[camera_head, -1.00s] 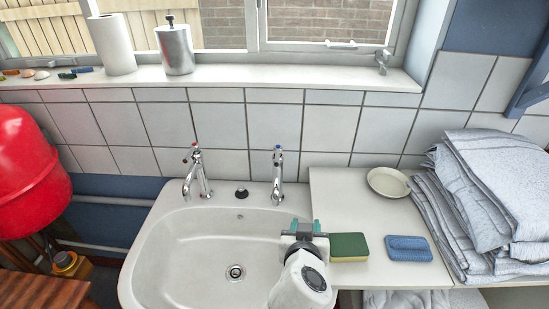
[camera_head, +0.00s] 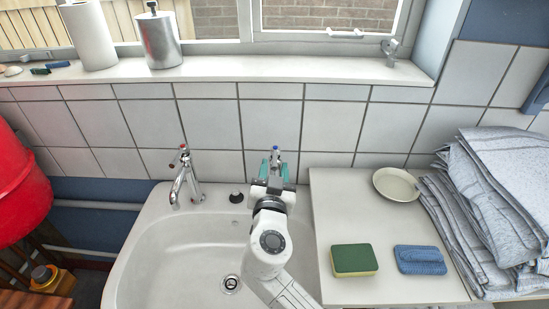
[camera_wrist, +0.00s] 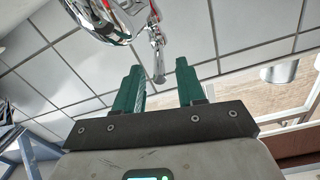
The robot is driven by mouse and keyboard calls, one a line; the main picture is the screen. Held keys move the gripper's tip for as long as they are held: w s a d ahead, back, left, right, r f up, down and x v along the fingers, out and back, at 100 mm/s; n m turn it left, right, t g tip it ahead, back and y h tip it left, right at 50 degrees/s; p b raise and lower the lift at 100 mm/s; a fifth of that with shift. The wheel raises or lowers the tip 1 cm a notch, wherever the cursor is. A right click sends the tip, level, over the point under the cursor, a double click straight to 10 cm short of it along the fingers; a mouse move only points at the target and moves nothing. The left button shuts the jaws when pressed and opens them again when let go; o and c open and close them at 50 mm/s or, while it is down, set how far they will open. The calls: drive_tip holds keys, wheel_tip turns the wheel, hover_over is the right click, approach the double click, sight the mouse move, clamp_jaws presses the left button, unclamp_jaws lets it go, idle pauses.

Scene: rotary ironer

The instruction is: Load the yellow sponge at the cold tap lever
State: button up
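The yellow sponge (camera_head: 354,260) has a green top and lies flat on the white counter right of the sink, apart from my gripper. The cold tap (camera_head: 276,154), chrome with a blue mark, stands at the sink's back right; my gripper and arm hide most of it. My gripper (camera_head: 273,170) is at this tap, its teal fingers on either side of the tap's top in the head view. In the wrist view the fingers (camera_wrist: 158,88) are apart, and a chrome lever (camera_wrist: 157,45) shows in line with the gap. I cannot tell whether they touch.
A red-marked tap (camera_head: 184,182) stands left on the sink (camera_head: 150,225). On the counter (camera_head: 335,205) are a blue sponge (camera_head: 420,260) and a pale dish (camera_head: 396,185). Folded cloths (camera_head: 490,190) are piled at the right. The tiled wall is close behind the taps.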

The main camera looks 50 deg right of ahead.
sight(275, 161)
drive_tip(key=shift+x, duration=1.5)
clamp_jaws()
